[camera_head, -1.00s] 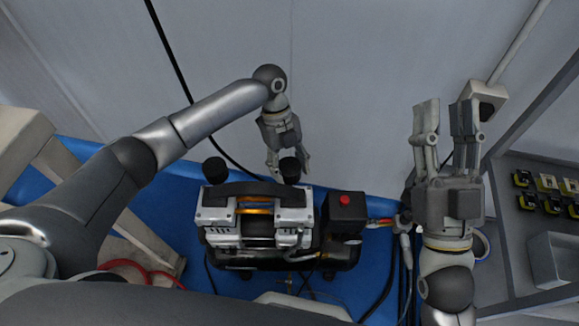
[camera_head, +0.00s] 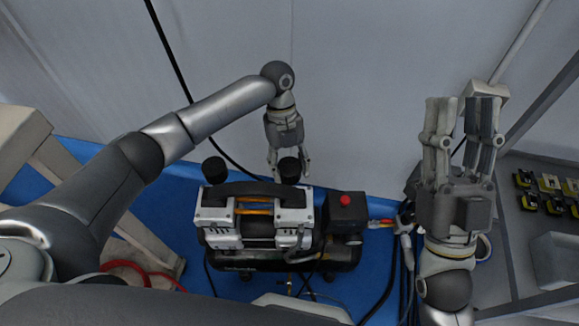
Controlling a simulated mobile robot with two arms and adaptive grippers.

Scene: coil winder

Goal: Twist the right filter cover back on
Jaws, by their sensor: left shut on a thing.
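The compressor (camera_head: 256,232) stands on the blue surface, with two black round filter covers on top. The left filter cover (camera_head: 214,170) sits at its back left corner. The right filter cover (camera_head: 289,171) is at its back right, between the fingers of my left gripper (camera_head: 289,164). That gripper points down from behind and is shut on the cover. I cannot tell how far the cover is seated. My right gripper (camera_head: 462,105) is raised at the right, fingers pointing up, open and empty.
A black box with a red button (camera_head: 345,200) is on the compressor's right side. A hose and cables run beside it. A shelf with yellow-black parts (camera_head: 540,190) stands at far right. A red hose (camera_head: 130,265) lies at left. A grey wall is behind.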

